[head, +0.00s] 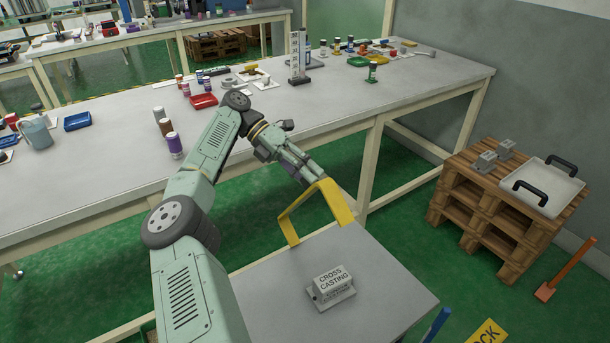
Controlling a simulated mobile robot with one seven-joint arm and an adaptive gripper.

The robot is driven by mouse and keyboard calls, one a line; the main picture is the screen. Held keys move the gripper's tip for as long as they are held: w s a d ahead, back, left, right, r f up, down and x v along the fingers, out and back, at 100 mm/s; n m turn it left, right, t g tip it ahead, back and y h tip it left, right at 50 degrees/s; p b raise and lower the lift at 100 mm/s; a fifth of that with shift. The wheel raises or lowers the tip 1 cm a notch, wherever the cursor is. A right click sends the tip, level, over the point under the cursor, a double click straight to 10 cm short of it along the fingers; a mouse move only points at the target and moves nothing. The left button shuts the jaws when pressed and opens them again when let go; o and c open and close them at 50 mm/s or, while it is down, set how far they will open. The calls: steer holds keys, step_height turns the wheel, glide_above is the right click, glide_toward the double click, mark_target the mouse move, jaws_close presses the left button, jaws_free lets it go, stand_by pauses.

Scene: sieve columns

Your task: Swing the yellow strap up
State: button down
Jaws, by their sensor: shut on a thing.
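The yellow strap (336,203) is a bent, U-like yellow band at the back edge of the small grey table (385,290). It stands raised, with its broad side at the right and a thinner leg at the left reaching down toward the table edge. My gripper (316,179) reaches in from the upper left and is shut on the strap near its top. The fingertips are small in this view, and the exact contact is hard to see. A grey block marked "CROSS CASTING" (334,280) sits on the small table in front of the strap, apart from it.
A long workbench (420,95) with jars, trays and small parts runs behind my arm. A wooden pallet stack (495,225) with a white handled tray (543,188) stands at the right. An orange-handled tool (567,268) is on the green floor nearby.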

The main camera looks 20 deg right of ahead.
steer(key=c, duration=0.9)
jaws_free()
